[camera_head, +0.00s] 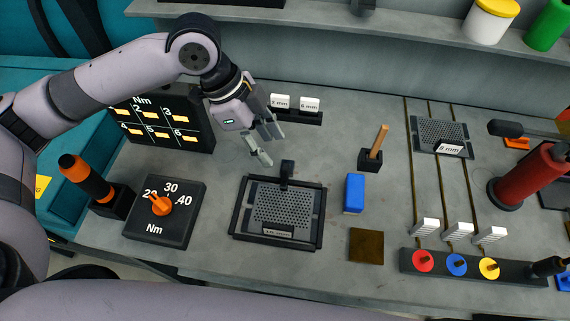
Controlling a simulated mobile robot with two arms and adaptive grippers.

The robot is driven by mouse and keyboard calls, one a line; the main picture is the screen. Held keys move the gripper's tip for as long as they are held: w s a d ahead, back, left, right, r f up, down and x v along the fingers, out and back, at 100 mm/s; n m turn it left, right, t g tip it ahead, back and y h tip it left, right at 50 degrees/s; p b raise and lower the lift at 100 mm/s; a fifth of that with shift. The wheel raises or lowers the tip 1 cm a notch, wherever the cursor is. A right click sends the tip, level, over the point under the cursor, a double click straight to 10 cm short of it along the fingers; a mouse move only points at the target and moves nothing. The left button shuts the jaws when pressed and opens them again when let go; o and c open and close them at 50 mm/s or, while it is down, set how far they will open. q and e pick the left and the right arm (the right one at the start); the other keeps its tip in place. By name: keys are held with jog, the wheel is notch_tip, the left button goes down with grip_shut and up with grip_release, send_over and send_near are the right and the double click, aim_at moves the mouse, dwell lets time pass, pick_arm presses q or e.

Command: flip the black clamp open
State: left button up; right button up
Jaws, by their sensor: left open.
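The black clamp (287,170) is a small dark block at the back edge of a black frame (322,215). It stands up from the frame's rim, and I cannot tell if it is closed. A grey perforated plate (283,206) with a label at its front lies inside the frame. My left gripper (267,143) is open and empty, pointing down above and behind the clamp, slightly to its left. It seems apart from the clamp. My right gripper is out of view.
A dial box (176,232) and an orange-black tool (87,179) stand left. Labelled blocks (295,115) stand behind. A red cylinder (530,175) stands far right.

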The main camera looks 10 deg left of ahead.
aim_at(283, 166)
pick_arm(q)
jog(key=p+x, duration=0.1)
jog(key=x, duration=0.8)
jog(key=shift+d+f, duration=0.15)
jog(key=shift+f, duration=0.15)
jog(key=shift+c, duration=0.2)
grip_shut()
